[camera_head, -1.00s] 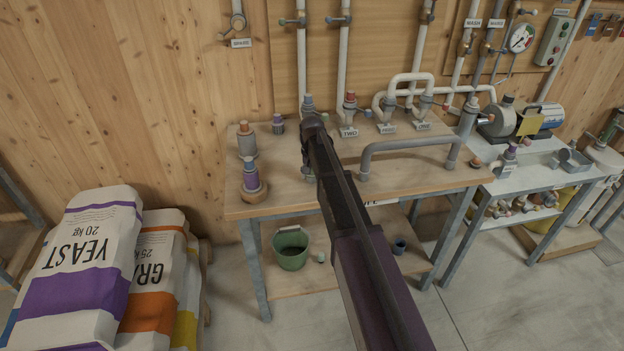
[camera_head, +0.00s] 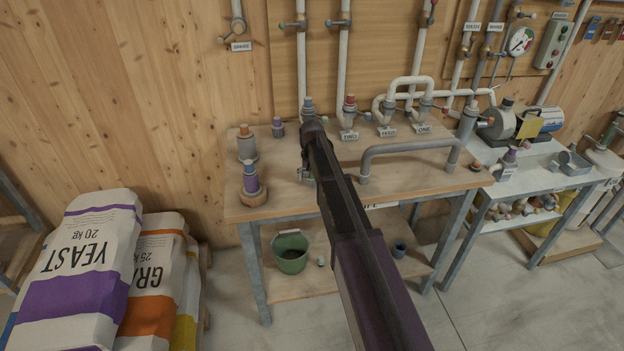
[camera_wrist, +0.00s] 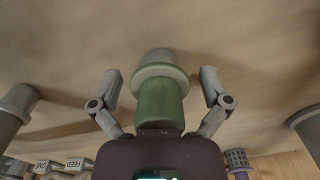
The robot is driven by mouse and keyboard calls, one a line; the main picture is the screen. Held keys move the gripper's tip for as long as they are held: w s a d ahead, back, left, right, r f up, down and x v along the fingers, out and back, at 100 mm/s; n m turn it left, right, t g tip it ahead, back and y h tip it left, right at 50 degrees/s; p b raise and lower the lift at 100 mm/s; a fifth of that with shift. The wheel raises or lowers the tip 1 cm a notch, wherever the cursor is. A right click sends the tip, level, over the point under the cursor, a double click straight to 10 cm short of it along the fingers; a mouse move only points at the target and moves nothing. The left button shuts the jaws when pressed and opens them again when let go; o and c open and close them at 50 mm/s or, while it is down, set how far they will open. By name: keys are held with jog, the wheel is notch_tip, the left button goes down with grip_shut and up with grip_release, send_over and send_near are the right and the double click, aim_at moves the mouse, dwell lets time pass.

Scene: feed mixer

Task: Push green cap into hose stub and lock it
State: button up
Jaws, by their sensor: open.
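In the wrist view the green cap (camera_wrist: 160,103) stands between the two fingers of my gripper (camera_wrist: 160,78). The fingers are spread, with a gap on each side of it. A pale grey-green collar (camera_wrist: 160,72) lies beyond the green part, and a grey rounded piece (camera_wrist: 158,56), seemingly the hose stub, shows past that. I cannot tell how deep the cap sits or whether it is locked. In the head view my gripper (camera_head: 306,172) is low over the wooden bench, and my arm hides the cap and stub.
A green bucket (camera_head: 291,253) sits on the shelf below.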

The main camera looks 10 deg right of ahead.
jog(key=shift+f, duration=0.15)
notch_tip(320, 180, up, 3)
jog(key=p, duration=0.2)
jog(key=shift+p, duration=0.3)
jog(key=r+p, duration=0.2)
jog(key=shift+s+d+r+p, duration=0.15)
jog(key=shift+d+r+p, duration=0.05)
jog(key=shift+r+p, duration=0.2)
notch_tip(320, 180, up, 8)
jog(key=p, duration=0.8)
jog(key=shift+r, duration=0.1)
jog(key=shift+s, duration=0.15)
jog(key=s+n, duration=0.3)
jog(key=s, duration=2.5)
jog(key=shift+s+n, duration=0.3)
jog(key=shift+s, duration=0.05)
jog(key=shift+a, duration=0.1)
